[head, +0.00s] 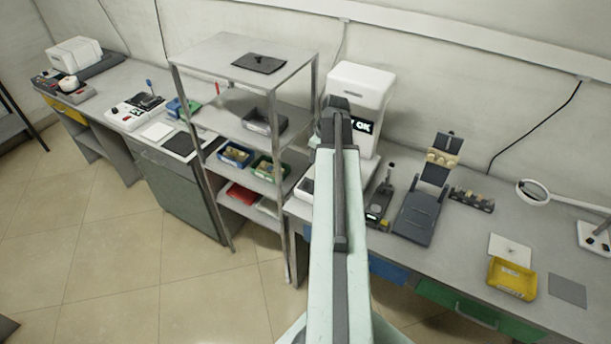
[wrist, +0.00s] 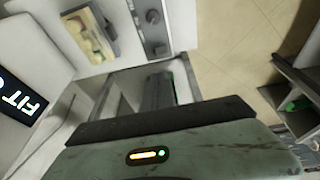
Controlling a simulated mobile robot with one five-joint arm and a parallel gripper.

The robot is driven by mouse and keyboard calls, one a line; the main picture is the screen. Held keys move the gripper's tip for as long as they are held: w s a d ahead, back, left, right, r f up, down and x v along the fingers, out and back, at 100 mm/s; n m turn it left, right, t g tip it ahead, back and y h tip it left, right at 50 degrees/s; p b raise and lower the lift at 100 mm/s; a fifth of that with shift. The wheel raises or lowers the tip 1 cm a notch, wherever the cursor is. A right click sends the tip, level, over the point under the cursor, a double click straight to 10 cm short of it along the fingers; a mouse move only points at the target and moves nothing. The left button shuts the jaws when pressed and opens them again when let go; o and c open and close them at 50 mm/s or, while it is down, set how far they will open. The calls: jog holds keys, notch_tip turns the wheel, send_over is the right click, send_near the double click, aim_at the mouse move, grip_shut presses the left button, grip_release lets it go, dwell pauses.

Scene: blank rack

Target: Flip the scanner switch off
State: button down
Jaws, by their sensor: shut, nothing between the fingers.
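A tall white machine (head: 358,95) stands on the bench behind my arm, with a lit dark display (head: 360,127) ending in "OK". I cannot tell which thing is the scanner, and no switch is clearly readable. A small dark device (head: 378,207) with an upright lever and a green light stands right of my arm. My gripper (head: 335,108) is shut and empty, in front of the white machine in the picture; contact cannot be told. It also shows in the wrist view (wrist: 162,92).
A metal shelf rack (head: 245,57) with bins stands left of my arm. Right of it are a dark stand (head: 420,212), a knobbed strip (head: 472,201), a yellow bin (head: 511,279) and a magnifier lamp (head: 533,193). The tiled floor at left is clear.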

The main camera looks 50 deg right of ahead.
aim_at(306, 182)
jog(key=b+x, duration=1.3)
jog(key=shift+s+d+f, duration=0.2)
jog(key=shift+s+f, duration=0.05)
jog(key=shift+s, duration=0.1)
jog(key=shift+d+f+b, duration=0.1)
jog(key=shift+f+b, duration=0.25)
jog(key=shift+f, duration=0.05)
jog(key=shift+r, duration=0.1)
